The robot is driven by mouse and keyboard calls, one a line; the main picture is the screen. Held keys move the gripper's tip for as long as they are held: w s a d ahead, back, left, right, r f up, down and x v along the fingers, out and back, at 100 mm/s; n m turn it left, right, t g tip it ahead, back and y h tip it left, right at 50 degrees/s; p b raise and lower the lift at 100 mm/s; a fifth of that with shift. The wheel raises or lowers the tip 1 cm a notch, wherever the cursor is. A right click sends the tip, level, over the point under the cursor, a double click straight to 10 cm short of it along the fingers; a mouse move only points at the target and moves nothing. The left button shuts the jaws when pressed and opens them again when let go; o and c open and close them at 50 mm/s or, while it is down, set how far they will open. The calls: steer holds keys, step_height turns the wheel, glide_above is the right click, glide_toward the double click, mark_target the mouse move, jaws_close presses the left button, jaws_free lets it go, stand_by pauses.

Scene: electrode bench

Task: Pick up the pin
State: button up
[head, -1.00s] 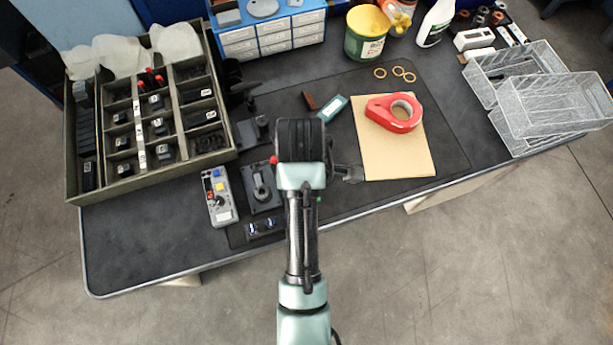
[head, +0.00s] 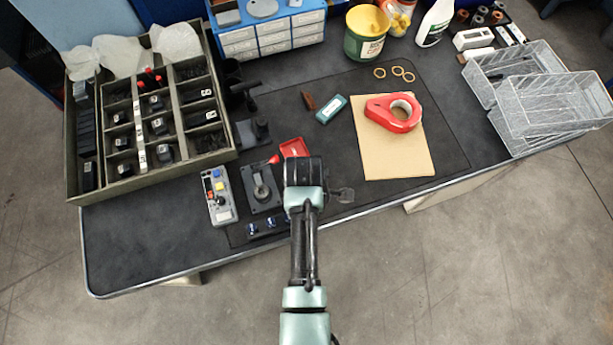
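My gripper (head: 303,174) is over the front part of the dark mat, seen from above and behind. My own wrist hides its fingers, so I cannot see whether they are open or hold anything. I cannot make out a pin for certain; it may be too small to tell or hidden under my arm. Just left of my gripper is a black plate (head: 273,199) with a round grey fitting (head: 261,189) on it. A small red tray (head: 294,147) lies just beyond my gripper, with a red pointed tip (head: 273,160) at its left.
A compartment box (head: 72,187) with black parts stands at left. A grey control box (head: 219,196) is beside the black plate. A red tape ring (head: 381,113) lies on a tan board (head: 398,157). The front left bench is clear.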

steer(key=shift+c, duration=0.4)
jaws_close()
steer(key=shift+r, duration=0.15)
step_height(320, 180, up, 10)
stand_by(0.3)
steer(key=shift+a+p, duration=0.1)
steer(key=shift+p, duration=0.2)
